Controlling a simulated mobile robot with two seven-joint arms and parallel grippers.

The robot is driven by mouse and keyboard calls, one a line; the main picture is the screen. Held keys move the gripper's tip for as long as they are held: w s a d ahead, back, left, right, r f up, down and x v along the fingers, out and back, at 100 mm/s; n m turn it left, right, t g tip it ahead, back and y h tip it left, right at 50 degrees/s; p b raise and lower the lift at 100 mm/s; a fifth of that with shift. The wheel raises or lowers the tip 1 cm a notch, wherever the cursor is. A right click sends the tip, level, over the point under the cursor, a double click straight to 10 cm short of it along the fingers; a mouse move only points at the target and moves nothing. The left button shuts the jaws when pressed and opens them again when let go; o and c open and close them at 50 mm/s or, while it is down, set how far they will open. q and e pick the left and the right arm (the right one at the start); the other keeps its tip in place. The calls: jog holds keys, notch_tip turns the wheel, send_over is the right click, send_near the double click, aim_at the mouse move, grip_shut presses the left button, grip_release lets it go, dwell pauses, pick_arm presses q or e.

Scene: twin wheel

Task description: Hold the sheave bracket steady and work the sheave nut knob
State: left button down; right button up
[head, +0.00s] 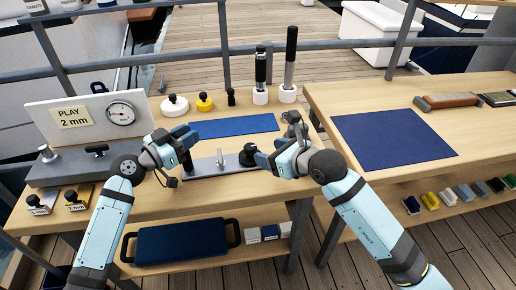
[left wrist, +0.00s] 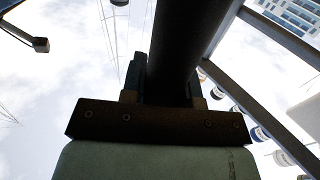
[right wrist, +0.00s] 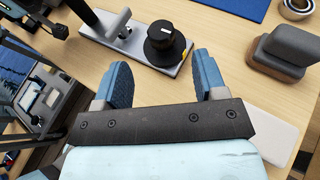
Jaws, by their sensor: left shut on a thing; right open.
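The sheave bracket (head: 208,168) is a light grey plate on the wooden table, with a dark upright handle (head: 187,161) at its left end, a small grey upright fitting (head: 220,159) in the middle and a black round knob (head: 248,155) at its right end. My left gripper (head: 184,142) is shut on the dark handle, which fills its jaws in the left wrist view (left wrist: 178,55). My right gripper (head: 264,158) is open beside the knob. In the right wrist view, the knob (right wrist: 165,43), with a white mark on top, stands just beyond the empty fingers (right wrist: 163,80), apart from them.
A blue mat (head: 235,126) lies behind the bracket. A sign with a gauge (head: 88,118) stands at the left. A grey-and-wood block (right wrist: 281,52) stands right of my right gripper. A second table with a navy mat (head: 393,138) is at the right.

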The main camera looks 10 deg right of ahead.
pick_arm(q)
jog(key=shift+f, duration=0.15)
pick_arm(e)
jog(key=v, duration=0.3)
jog(key=shift+s+d+r, duration=0.15)
jog(key=shift+s+d, duration=0.05)
jog(key=shift+s, duration=0.1)
pick_arm(q)
jog(key=c, duration=0.8)
grip_release()
jog(key=v, duration=1.2)
